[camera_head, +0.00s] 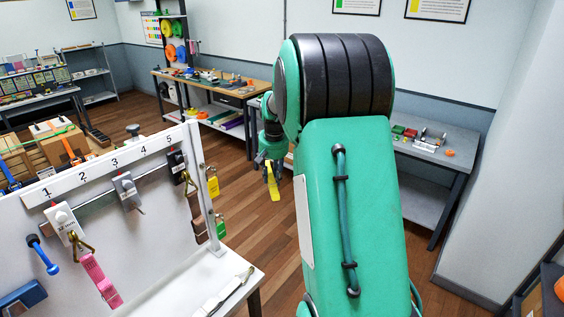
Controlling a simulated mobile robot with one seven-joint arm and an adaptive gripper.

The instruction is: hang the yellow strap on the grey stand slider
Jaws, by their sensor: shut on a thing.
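My gripper (267,173) is shut on a yellow strap (274,187), which hangs down from the fingers. Both are in mid-air to the right of the white panel (150,240), over the wooden floor. The grey slider (127,188) sits on the panel's rail near the mark 3, with a hook below it, and no strap shows on it. A white slider (63,221) at the left carries a brass hook with a pink strap (100,281) hanging from it. A black slider (178,166) with a brass hook is at the right.
A yellow padlock (213,186) and a green padlock (221,228) hang at the panel's right edge. Benches with tools (215,82) stand behind. My large green arm hides the middle right.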

